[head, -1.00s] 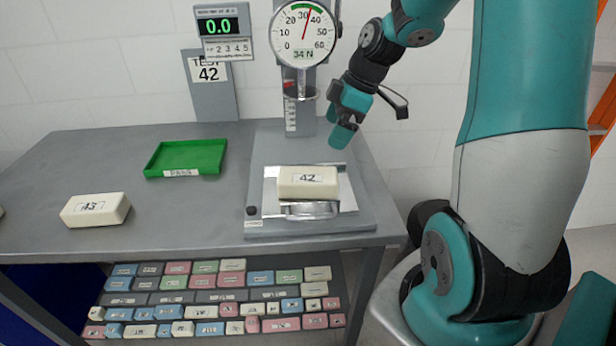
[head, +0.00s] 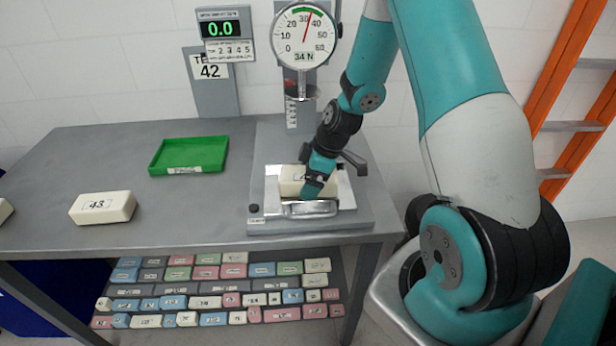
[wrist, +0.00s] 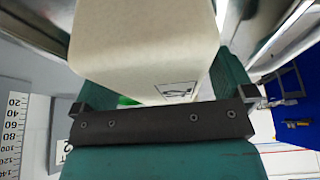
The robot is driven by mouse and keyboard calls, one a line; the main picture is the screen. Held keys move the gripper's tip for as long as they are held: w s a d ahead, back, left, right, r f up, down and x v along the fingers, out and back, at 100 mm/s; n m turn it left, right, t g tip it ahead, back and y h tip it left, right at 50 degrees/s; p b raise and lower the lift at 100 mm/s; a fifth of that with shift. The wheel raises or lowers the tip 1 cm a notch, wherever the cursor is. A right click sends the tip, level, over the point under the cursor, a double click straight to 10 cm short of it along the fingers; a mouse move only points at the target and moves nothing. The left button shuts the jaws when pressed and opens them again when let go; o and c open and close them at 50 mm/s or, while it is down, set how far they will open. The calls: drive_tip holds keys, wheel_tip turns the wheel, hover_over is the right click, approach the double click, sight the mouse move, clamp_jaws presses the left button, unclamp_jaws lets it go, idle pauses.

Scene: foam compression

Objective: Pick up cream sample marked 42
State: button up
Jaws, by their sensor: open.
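The cream sample marked 42 (head: 291,181) lies on the metal plate of the compression tester (head: 262,200). My gripper (head: 313,190) is down at the sample and covers its middle and right part, with most of the label hidden in the head view. In the wrist view the cream sample (wrist: 145,45) fills the upper middle, between the teal fingers of my open gripper (wrist: 150,85). Part of its label shows near its lower right. I cannot tell whether the fingers touch it.
Another cream sample marked 43 (head: 103,207) lies on the table's left. A green tray (head: 190,155) stands at the back. The force gauge (head: 305,36) and its column rise behind the plate. Several coloured samples fill the shelf below. An orange ladder (head: 560,100) stands at right.

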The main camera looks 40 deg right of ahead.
drive_tip(key=shift+w+a+f, duration=0.1)
drive_tip(key=shift+f, duration=0.3)
drive_tip(key=shift+c, duration=0.2)
drive_tip(key=c, duration=0.9)
drive_tip(key=shift+o, duration=0.2)
